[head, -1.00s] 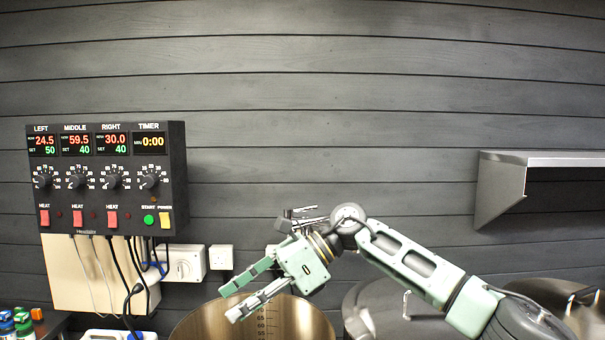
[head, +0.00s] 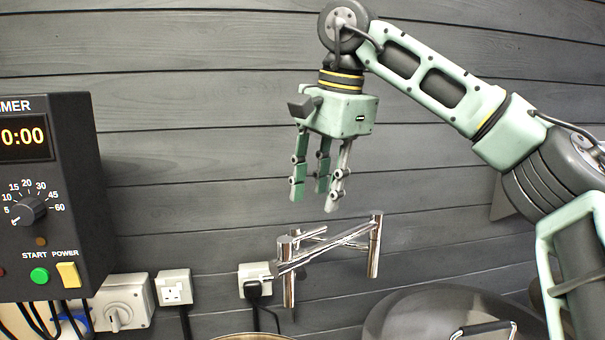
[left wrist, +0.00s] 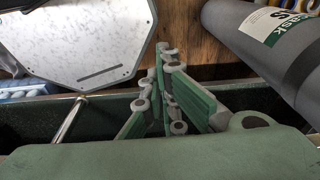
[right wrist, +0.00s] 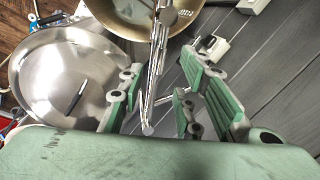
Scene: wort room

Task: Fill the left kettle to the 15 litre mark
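An open steel kettle with scale marks inside shows in the right wrist view (right wrist: 118,12); only its rim (head: 250,337) shows in the head view. A jointed chrome filler tap (head: 340,242) sticks out from the wall above the kettles; it also crosses the right wrist view (right wrist: 156,70). My right gripper (head: 317,197) is open and empty, fingers pointing down, just above the tap and apart from it. The water level is hidden. My left gripper (left wrist: 163,65) appears only in the left wrist view, its fingers drawn together with nothing between them.
A lidded kettle (head: 425,310) stands right of the open one. The control box (head: 45,240) hangs at the left, with sockets (head: 173,287) beside it. Near my left gripper are a grey cylinder (left wrist: 262,50) and a pale panel (left wrist: 80,40).

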